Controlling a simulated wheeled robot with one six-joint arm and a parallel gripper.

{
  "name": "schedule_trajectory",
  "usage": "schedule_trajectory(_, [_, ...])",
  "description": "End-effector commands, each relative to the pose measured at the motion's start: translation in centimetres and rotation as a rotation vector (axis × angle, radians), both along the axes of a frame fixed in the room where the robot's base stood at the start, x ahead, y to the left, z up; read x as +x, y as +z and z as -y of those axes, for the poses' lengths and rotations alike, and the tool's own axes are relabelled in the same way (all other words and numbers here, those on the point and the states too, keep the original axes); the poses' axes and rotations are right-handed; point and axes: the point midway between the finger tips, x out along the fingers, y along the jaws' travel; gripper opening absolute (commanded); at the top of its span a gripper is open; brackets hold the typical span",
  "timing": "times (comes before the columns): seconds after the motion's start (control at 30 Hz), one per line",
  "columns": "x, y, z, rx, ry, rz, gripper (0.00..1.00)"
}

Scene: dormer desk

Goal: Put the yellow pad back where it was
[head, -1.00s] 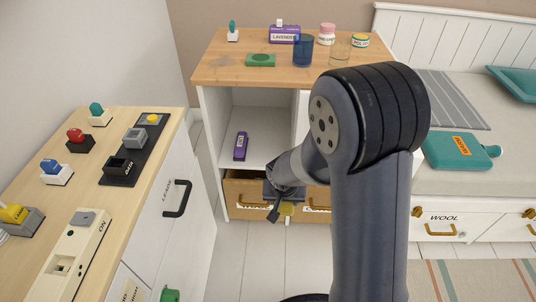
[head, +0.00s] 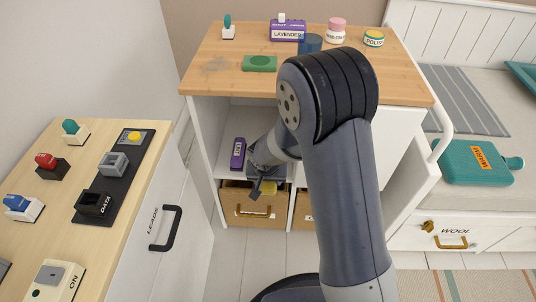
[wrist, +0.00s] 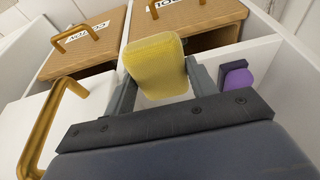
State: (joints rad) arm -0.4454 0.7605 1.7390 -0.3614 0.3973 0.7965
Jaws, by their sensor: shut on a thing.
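The yellow pad (wrist: 155,62) is held between the two fingers of my gripper (wrist: 162,88) in the wrist view. In the head view the pad (head: 269,188) shows only in small part beside my dark gripper (head: 262,186), at the top edge of a tan drawer (head: 252,205) under the open shelf. The fingers are shut on the pad's sides. A purple item (head: 238,153) stands in the open shelf to the left of my gripper, and it also shows in the wrist view (wrist: 237,76).
My arm hides part of the cabinet. A low unit (head: 92,140) with stamps and switches is at left. A teal bottle (head: 478,162) lies at right.

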Motion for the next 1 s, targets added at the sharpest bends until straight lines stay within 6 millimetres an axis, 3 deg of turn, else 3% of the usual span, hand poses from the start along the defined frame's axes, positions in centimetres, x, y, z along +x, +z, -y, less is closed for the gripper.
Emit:
schedule_trajectory(0.3, [7.7,-0.2,-0.1,0.002,-0.003,0.002,0.35])
schedule_trajectory(0.5, [10.9,-0.2,-0.3,0.001,-0.001,0.0,0.35])
schedule_trajectory(0.8, [12.7,-0.1,-0.3,0.0,-0.001,0.0,0.35])
schedule_trajectory(1.0, [12.5,-3.5,-0.3,-0.001,0.001,-0.002,0.35])
